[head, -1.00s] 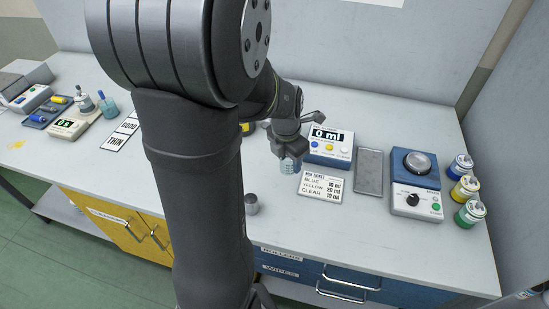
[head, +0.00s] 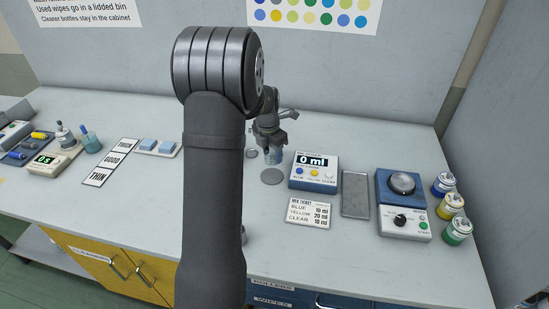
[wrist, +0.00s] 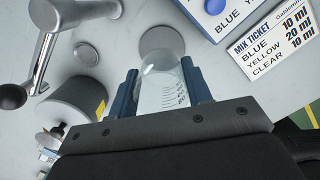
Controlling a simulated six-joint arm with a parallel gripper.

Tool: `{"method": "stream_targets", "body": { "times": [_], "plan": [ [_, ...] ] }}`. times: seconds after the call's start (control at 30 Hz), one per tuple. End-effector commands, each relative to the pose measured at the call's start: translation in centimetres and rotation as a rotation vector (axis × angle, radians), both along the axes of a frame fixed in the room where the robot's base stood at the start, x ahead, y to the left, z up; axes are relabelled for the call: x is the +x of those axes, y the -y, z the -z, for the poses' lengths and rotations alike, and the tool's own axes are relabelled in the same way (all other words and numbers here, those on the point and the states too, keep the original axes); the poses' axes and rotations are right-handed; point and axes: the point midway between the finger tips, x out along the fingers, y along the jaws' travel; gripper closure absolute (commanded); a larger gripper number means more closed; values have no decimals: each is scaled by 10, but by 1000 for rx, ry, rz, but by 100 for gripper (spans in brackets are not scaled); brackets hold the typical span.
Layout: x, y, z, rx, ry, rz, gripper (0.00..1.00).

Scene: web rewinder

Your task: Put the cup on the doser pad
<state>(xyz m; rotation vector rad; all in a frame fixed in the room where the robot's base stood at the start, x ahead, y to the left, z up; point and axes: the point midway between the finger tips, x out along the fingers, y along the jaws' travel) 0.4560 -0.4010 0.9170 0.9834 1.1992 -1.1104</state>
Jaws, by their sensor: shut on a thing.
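My gripper (head: 271,146) is shut on the clear cup (head: 275,157). In the wrist view the cup (wrist: 163,88), with dark graduation marks, sits between the two blue fingers (wrist: 163,92). The round grey doser pad (head: 272,177) lies bare on the bench, left of the doser box (head: 314,173) with its "0 ml" display. In the head view the cup shows just above the pad's far edge. In the wrist view the pad (wrist: 168,38) shows past the cup, partly covered by it. The cup's exact height above the bench is hard to tell.
A smaller grey disc (wrist: 87,54) and a metal lever (wrist: 48,45) are left of the pad. The mix ticket (head: 308,213), a grey tray (head: 355,194), a blue mixer (head: 403,205) and colour bottles (head: 451,205) stand to the right. The bench before the pad looks clear.

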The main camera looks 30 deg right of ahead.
Motion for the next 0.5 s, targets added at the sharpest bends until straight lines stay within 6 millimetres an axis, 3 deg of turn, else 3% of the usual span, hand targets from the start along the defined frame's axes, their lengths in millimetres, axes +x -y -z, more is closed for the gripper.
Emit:
{"method": "stream_targets", "body": {
  "times": [0.5],
  "plan": [
    [1,0,47,1,-1,1,76]
  ]
}}
